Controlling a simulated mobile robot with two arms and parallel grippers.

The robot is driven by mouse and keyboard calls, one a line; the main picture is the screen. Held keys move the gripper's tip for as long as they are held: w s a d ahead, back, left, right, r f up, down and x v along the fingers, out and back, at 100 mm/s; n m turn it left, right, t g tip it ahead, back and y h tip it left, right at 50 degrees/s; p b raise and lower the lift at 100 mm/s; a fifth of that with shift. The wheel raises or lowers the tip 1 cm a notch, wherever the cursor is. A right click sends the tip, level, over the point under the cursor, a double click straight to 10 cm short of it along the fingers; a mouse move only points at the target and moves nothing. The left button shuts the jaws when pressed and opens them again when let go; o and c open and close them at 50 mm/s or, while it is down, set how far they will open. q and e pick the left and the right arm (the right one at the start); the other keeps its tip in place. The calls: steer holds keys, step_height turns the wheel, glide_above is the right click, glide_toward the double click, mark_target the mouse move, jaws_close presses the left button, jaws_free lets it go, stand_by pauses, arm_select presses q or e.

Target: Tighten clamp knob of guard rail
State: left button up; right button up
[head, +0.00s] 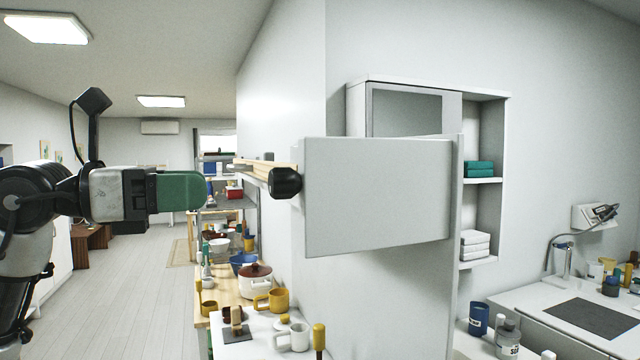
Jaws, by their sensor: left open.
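The black round clamp knob (285,182) sits at the left edge of a flat light-grey panel (378,200). A pale wooden rail (262,166) runs back from the knob along the wall; I cannot tell which of these parts make up the guard rail. My left gripper (203,191) comes in from the left, with a green finger side-on to the camera. It is open and empty, and appears left of the knob with a gap between them in the picture. How tight the knob is cannot be seen. My right gripper is out of view.
A wall cabinet (400,84) with towels stands behind the panel. A sink counter is at right. The floor (120,290) at left is clear.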

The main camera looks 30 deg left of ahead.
mark_target(270, 185)
arm_select(q)
steer(key=p+x, duration=0.2)
steer(key=x, duration=0.1)
steer(key=p+x, duration=0.1)
steer(key=x, duration=0.1)
steer(key=shift+d+r+p, duration=0.15)
steer(key=shift+r+p, duration=0.2)
steer(key=p+x, duration=0.1)
steer(key=x, duration=0.3)
steer(key=shift+w+d+f+p, duration=0.15)
steer(key=shift+p, duration=0.25)
steer(key=shift+w+d+f, duration=0.15)
steer(key=shift+w+d, duration=0.15)
steer(key=shift+w, duration=0.1)
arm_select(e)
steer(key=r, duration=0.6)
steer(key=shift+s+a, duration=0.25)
arm_select(q)
steer(key=c, duration=0.9)
steer(key=shift+m, duration=0.3)
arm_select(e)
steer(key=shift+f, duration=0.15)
